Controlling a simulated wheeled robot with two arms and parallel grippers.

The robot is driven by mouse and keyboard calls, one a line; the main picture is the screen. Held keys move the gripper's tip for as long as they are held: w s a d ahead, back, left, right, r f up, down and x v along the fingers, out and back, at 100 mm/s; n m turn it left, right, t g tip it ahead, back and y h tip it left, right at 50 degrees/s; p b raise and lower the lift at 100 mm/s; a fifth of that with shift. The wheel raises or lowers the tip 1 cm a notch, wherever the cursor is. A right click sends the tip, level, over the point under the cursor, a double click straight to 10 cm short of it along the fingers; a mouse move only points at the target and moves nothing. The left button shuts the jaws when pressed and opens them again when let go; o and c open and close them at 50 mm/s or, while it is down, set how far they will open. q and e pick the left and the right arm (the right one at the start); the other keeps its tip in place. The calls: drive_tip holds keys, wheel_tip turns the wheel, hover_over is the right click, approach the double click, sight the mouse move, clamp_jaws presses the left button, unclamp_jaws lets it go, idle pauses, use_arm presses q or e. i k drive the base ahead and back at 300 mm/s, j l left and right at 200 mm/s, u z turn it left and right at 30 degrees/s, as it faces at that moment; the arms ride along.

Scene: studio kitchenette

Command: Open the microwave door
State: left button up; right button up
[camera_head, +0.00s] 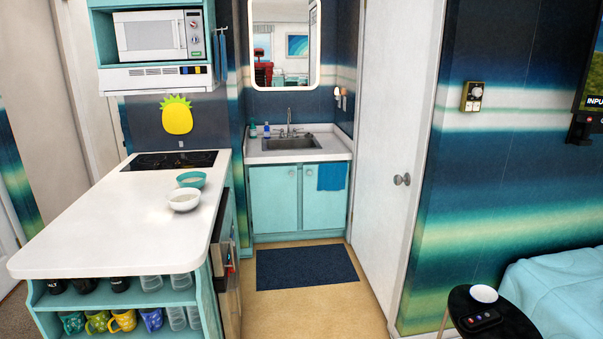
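The microwave (152,36) is white and sits in a teal wall cabinet at the upper left of the head view. Neither of my grippers shows in this view.
A white counter (120,220) with a dark cooktop (171,160), a teal bowl (191,179) and a white bowl (184,200) stands below the microwave. Clear floor (310,311) with a dark mat (307,268) lies right of the counter. A small black table (512,325) is at lower right.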

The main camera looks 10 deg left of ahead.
sight(156, 35)
drive_tip(key=i, duration=2.5)
drive_tip(key=i+u, duration=0.15)
drive_tip(key=i, duration=0.35)
drive_tip(key=i+l+u, duration=0.15)
drive_tip(key=i, duration=0.3)
drive_tip(key=i+l+u, duration=0.15)
drive_tip(key=i, duration=0.3)
drive_tip(key=i+l+u, duration=0.15)
drive_tip(key=i, duration=0.3)
